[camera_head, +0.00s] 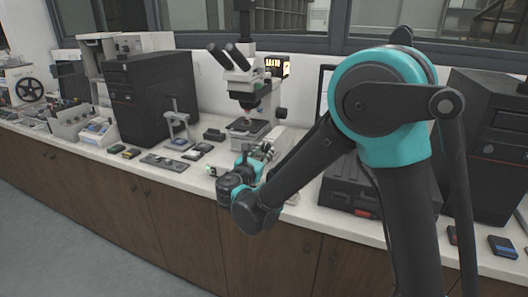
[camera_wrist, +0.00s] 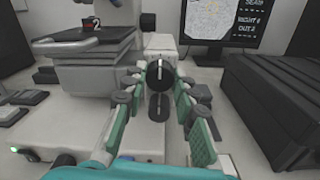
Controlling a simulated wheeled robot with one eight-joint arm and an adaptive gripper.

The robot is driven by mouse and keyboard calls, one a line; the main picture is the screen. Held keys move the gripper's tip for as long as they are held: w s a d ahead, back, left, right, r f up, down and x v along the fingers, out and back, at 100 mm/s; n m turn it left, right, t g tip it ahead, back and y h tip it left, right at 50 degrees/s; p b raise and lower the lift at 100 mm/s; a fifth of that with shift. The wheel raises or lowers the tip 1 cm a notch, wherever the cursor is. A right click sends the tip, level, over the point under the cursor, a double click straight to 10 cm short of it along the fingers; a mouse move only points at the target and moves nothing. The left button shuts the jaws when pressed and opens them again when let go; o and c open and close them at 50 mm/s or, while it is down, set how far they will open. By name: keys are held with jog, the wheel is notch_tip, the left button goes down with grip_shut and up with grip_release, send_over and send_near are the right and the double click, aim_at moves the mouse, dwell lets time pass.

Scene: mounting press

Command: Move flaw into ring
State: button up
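A white microscope (camera_head: 240,80) with black eyepieces stands at the back of the bench. Its dark stage (camera_wrist: 85,46) is at the upper left in the wrist view. A screen (camera_wrist: 208,22) shows a pale speckled picture, with white text on black beside it; I cannot make out the flaw or the ring in it. A round black knob (camera_wrist: 159,76) with a pale centre line shows ahead of my gripper (camera_wrist: 160,82). My gripper's fingers are apart, one on each side of the knob in the picture. I cannot tell whether they touch it. In the head view my arm partly hides the gripper.
Black computer cases stand at left (camera_head: 138,95) and far right (camera_head: 485,150). A black case (camera_wrist: 275,100) lies right of my gripper in the wrist view. A small stand (camera_head: 178,125) and flat dark items sit left of the microscope. The floor before the cabinets is clear.

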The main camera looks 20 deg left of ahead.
grip_shut()
jog(key=shift+m, duration=3.7)
jog(key=o, duration=0.8)
grip_release()
